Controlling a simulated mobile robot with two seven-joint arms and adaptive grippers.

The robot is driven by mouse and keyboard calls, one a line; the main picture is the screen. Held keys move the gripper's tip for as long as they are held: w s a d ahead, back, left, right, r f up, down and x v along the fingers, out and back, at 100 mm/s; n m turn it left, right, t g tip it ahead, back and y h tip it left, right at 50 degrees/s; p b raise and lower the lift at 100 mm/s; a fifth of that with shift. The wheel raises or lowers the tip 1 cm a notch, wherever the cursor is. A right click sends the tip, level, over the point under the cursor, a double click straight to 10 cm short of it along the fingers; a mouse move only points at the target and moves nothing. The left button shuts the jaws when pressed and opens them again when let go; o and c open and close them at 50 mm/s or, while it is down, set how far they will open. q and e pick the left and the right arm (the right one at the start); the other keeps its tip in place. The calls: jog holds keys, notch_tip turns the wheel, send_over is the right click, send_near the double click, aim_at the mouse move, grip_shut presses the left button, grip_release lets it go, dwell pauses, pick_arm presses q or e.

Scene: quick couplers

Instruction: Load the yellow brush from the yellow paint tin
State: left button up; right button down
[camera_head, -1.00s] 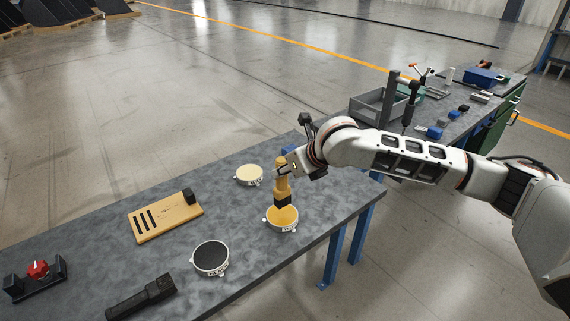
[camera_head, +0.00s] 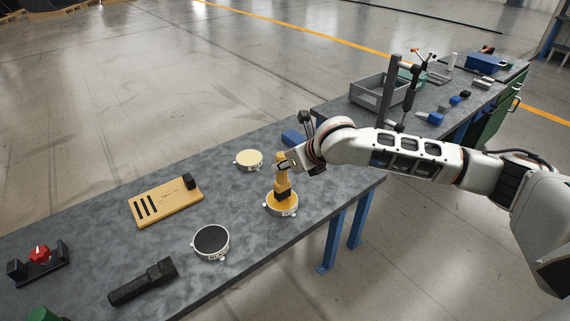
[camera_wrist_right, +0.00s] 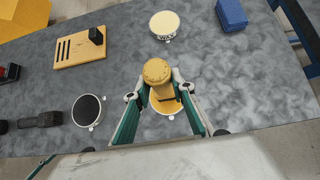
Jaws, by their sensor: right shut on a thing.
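The yellow brush (camera_head: 282,176) is upright in my right gripper (camera_head: 285,166), which is shut on its handle. Its dark lower part is at the mouth of the yellow paint tin (camera_head: 293,208); the bristle end is hidden, so I cannot tell how deep it sits. In the right wrist view the brush (camera_wrist_right: 157,72) is between the green-sided fingers of the right gripper (camera_wrist_right: 162,92). The yellow tin (camera_wrist_right: 168,107) is partly covered beneath it. My left gripper is not in view.
A cream-filled tin (camera_head: 249,158) stands behind and a black-filled tin (camera_head: 211,241) in front. A slotted wooden board (camera_head: 165,204), a black torch-like tool (camera_head: 143,283) and a red-knobbed fixture (camera_head: 39,256) lie to the left. A blue block (camera_head: 292,137) is near the back edge.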

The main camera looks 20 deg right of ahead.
jog(key=shift+f, duration=0.6)
dwell(1.0)
jog(key=shift+r, duration=0.1)
jog(key=shift+r, duration=3.5)
